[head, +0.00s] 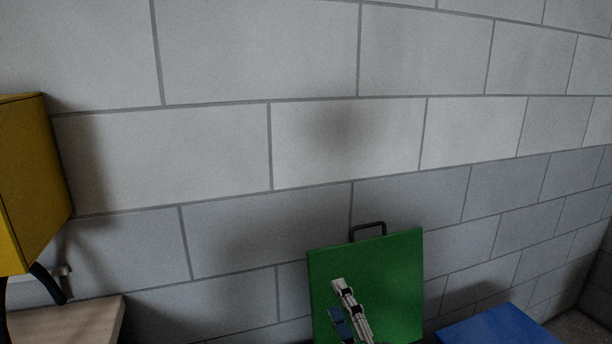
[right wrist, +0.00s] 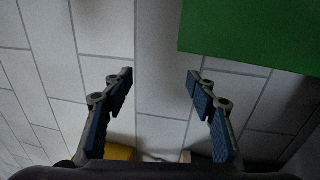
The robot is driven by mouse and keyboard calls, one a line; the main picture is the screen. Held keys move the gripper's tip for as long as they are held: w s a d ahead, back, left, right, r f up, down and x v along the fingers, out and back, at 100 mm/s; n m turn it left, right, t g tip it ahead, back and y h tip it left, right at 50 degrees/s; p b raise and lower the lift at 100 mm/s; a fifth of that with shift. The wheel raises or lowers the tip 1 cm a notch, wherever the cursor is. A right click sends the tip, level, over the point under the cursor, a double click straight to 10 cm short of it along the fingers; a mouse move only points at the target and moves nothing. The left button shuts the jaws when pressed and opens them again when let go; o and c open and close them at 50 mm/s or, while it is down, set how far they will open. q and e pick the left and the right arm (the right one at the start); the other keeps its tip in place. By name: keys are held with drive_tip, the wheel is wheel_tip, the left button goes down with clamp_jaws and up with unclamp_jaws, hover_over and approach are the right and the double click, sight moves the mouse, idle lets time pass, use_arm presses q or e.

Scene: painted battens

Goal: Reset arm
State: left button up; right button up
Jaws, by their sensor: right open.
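My right gripper (head: 340,303) shows at the bottom of the head view, in front of a green panel. In the right wrist view its two blue-padded fingers (right wrist: 159,82) are spread wide with nothing between them. Beyond them is the grey block wall. My left gripper is in neither view.
The green panel (head: 402,272) with a dark handle (head: 367,232) is by the wall; its green also shows in the right wrist view (right wrist: 250,35). A yellow box (head: 30,180) is at the left above a wooden surface (head: 75,322). A blue surface (head: 500,328) is at the lower right.

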drive_tip(key=s+d+f+m+g+h, duration=0.45)
drive_tip(key=d+f+m, duration=0.2)
drive_tip(key=f, duration=0.25)
drive_tip(key=s+d+f+m+g+h, duration=0.3)
drive_tip(key=s+d+f+m, duration=0.25)
drive_tip(key=f+m, duration=0.2)
drive_tip(key=s+d+f+m+g+y, duration=0.1)
drive_tip(key=s+f+m+g, duration=0.3)
drive_tip(key=s, duration=0.6)
drive_tip(key=s+d+f+m+g, duration=0.15)
drive_tip(key=s+f+g, duration=0.25)
drive_tip(key=s+f, duration=0.5)
wheel_tip(320, 180, down, 24)
drive_tip(key=s+g, duration=0.1)
drive_tip(key=s, duration=0.2)
drive_tip(key=s+d+f+g, duration=0.1)
drive_tip(key=s+d+f, duration=0.1)
drive_tip(key=s+f, duration=1.4)
drive_tip(key=shift+s+d+f, duration=0.15)
drive_tip(key=shift+s+d, duration=0.05)
drive_tip(key=shift+s, duration=0.45)
